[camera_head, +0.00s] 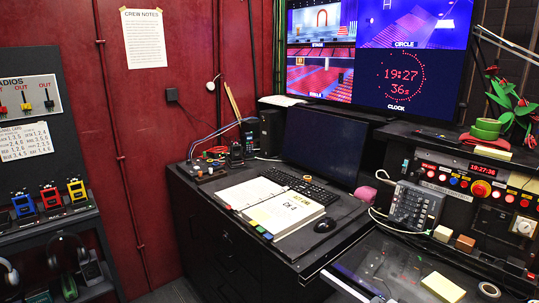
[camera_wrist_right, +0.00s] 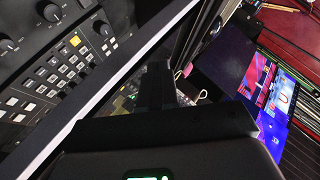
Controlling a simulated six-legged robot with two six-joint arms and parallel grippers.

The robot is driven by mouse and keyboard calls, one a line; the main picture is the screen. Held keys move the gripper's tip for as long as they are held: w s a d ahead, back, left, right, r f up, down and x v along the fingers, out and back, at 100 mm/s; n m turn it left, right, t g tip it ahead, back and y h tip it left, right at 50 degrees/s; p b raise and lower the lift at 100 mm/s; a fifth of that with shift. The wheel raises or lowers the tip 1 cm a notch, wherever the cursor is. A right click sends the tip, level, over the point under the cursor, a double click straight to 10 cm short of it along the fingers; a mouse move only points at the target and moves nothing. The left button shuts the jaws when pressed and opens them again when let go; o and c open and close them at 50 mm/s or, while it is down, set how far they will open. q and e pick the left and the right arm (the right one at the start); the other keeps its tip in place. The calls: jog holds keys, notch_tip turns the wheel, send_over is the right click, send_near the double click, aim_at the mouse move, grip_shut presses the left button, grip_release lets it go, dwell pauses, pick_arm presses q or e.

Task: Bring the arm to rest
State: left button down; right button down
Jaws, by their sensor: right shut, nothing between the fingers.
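My right gripper (camera_wrist_right: 156,85) shows in the right wrist view as a dark shape at the middle, with its fingers shut and nothing between them. It stands beside a black control panel (camera_wrist_right: 55,70) with knobs and rows of pale buttons, and no contact with it can be made out. Neither arm nor gripper shows in the head view. My left gripper is in neither view.
A black desk holds an open binder (camera_head: 278,206), a keyboard, a mouse (camera_head: 324,225) and a dark monitor (camera_head: 325,147). A small grey mixer (camera_head: 415,205) with cables stands right of it. A large screen (camera_head: 380,55) hangs behind. Radios (camera_head: 50,196) stand on a left shelf.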

jog(key=s+a+f+n+g+y+b, duration=0.1)
jog(key=s+a+f+g, duration=0.1)
jog(key=s+a+f, duration=0.3)
jog(key=s+a+f+n+g, duration=0.1)
jog(key=s+f+g, duration=0.15)
jog(key=f, duration=0.45)
jog(key=s+a+f+n+g+y+b, duration=0.1)
jog(key=s+a+f, duration=0.2)
jog(key=s+f, duration=0.25)
pick_arm(q)
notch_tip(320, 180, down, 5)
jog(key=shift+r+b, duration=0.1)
jog(key=shift+b, duration=1)
pick_arm(e)
jog(key=s+a+f+n+g, duration=0.2)
jog(key=s+f, duration=0.3)
jog(key=s, duration=0.4)
jog(key=s+a+f+n+g+y, duration=0.1)
jog(key=s+a+f+g, duration=0.3)
jog(key=s, duration=0.6)
notch_tip(320, 180, down, 2)
jog(key=shift+a+f+n, duration=0.1)
jog(key=shift+a+n, duration=0.3)
jog(key=shift+n, duration=0.5)
jog(key=shift+w+g, duration=0.1)
jog(key=shift+g, duration=0.15)
jog(key=shift+d, duration=0.1)
